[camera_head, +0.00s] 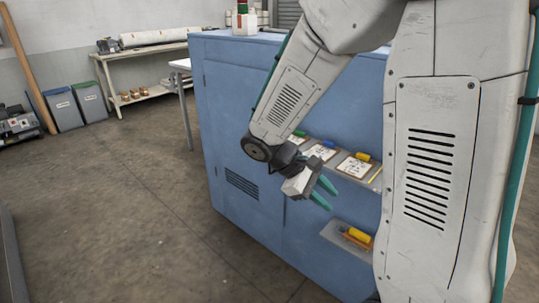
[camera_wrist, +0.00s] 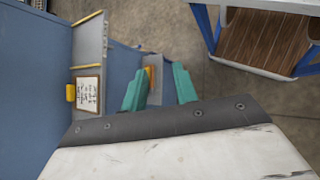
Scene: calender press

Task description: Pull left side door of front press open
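The blue press (camera_head: 330,75) stands in the middle of the head view, partly hidden by my arm. Its left side carries a door panel (camera_head: 228,110) with a thin outline and a dark slotted vent (camera_head: 241,185) low down. The door looks closed and flush; I cannot make out a handle. A blue panel (camera_wrist: 30,85) fills the left of that view.
A ledge with cards and coloured tags (camera_head: 322,151) projects from the press. A lower grey plate (camera_head: 335,236) holds a yellow-handled item (camera_head: 357,237). Bins (camera_head: 64,108) and a workbench (camera_head: 140,60) stand at the back left. The floor (camera_head: 110,190) left of the press is clear.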

